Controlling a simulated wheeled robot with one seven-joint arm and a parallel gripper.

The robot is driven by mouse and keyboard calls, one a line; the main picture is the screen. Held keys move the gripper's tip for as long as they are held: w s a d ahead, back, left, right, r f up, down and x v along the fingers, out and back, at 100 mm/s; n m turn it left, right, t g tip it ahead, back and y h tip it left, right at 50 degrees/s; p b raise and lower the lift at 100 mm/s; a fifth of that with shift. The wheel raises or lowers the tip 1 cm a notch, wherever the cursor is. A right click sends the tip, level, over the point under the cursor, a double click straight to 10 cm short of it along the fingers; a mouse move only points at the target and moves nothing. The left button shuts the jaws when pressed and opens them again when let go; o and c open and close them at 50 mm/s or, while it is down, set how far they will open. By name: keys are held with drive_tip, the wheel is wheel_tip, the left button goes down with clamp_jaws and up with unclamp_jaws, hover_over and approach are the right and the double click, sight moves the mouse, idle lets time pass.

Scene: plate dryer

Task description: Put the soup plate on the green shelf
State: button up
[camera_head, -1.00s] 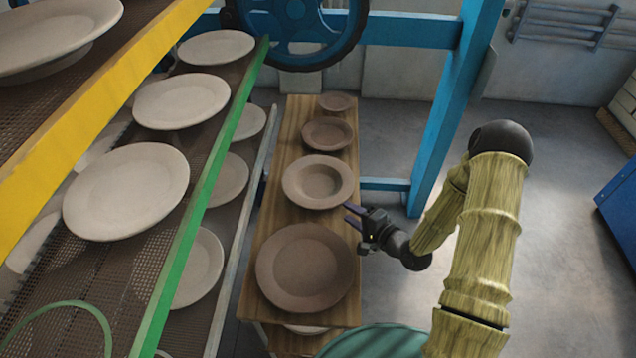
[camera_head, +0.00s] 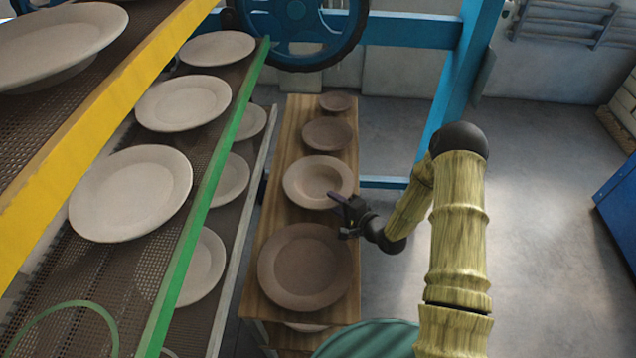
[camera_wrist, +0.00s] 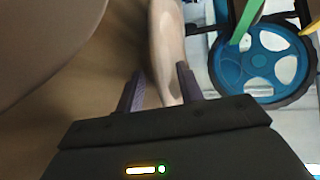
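The soup plate, as I take it, is the pale deep plate (camera_head: 297,182) on the wooden board, second from the near end. Its rim also shows edge-on in the wrist view (camera_wrist: 167,45). My gripper (camera_head: 338,199) is at the plate's near right rim. In the wrist view my gripper (camera_wrist: 160,88) is open, with the rim between its two purple fingers; contact cannot be told. The green shelf (camera_head: 205,190) is the mesh rack level with a green front edge, at left. Several pale plates, among them a near one (camera_head: 130,192), lie on it.
The wooden board (camera_head: 262,225) also holds a large brown plate (camera_head: 303,265) in front and smaller brown plates (camera_head: 327,134) behind. A yellow-edged shelf (camera_head: 100,112) stands above the green one. A blue wheel (camera_head: 297,30) and blue frame are behind. Open floor lies right.

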idle(0.5)
clamp_jaws()
